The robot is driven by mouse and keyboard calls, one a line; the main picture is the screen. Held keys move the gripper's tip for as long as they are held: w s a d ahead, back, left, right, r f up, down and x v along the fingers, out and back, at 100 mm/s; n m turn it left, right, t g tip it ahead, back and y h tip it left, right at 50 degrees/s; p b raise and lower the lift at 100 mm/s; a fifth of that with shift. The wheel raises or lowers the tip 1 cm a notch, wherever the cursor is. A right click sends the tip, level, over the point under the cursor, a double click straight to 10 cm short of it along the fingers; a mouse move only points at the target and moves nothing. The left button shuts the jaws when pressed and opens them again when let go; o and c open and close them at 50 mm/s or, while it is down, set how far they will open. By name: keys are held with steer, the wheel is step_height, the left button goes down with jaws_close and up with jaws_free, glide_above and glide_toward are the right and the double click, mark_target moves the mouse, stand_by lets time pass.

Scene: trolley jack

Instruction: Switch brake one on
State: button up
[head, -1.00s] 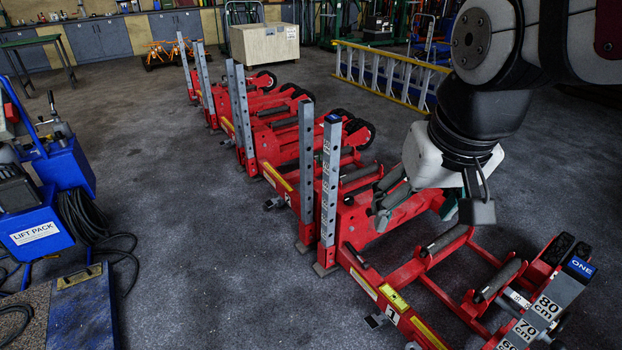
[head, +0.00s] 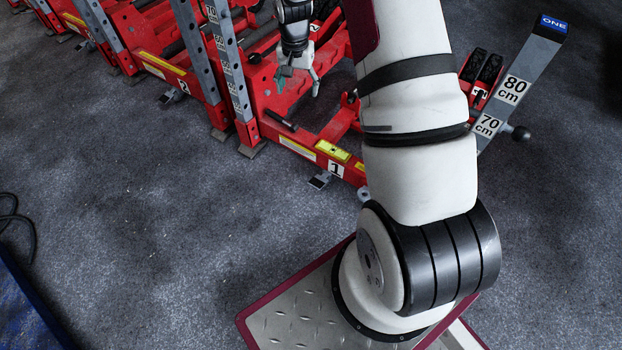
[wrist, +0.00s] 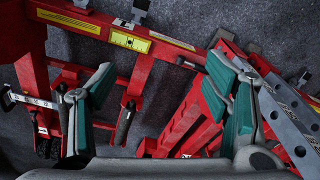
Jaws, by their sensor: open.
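The red jack marked 1 (head: 335,168) stands at the centre of the head view, partly hidden by my arm. A small metal pedal (head: 320,180) sticks out from its front beam beside the number plate. It also shows at the top of the wrist view (wrist: 130,21). I cannot read any on or off mark on it. My gripper (head: 299,82) is open and empty, above the jack's frame near the left upright. In the wrist view its green-padded fingers (wrist: 165,105) are wide apart, with red frame bars below and between them.
A grey post capped ONE (head: 553,24) rises at the right, with a black knob (head: 521,133) and black wheels (head: 490,68) beside it. Perforated uprights (head: 228,60) stand close left of my gripper. Jack 2 (head: 165,68) is further left. The floor in front (head: 170,220) is clear.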

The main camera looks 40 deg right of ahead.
steer(key=d+f+m+b, duration=0.1)
steer(key=d+f+b, duration=0.1)
steer(key=f, duration=0.8)
steer(key=d+f+m+b, duration=0.1)
steer(key=d+f+b, duration=0.15)
steer(key=f, duration=0.85)
steer(key=m+g+b, duration=0.1)
steer(key=m+b, duration=0.1)
steer(key=b, duration=0.2)
glide_above(317, 183)
step_height(317, 183, down, 16)
steer(key=shift+y, duration=0.4)
step_height(317, 183, down, 13)
steer(key=b, duration=0.5)
steer(key=shift+f+b, duration=0.2)
steer(key=shift+b, duration=0.2)
jaws_close()
steer(key=shift+a, duration=0.1)
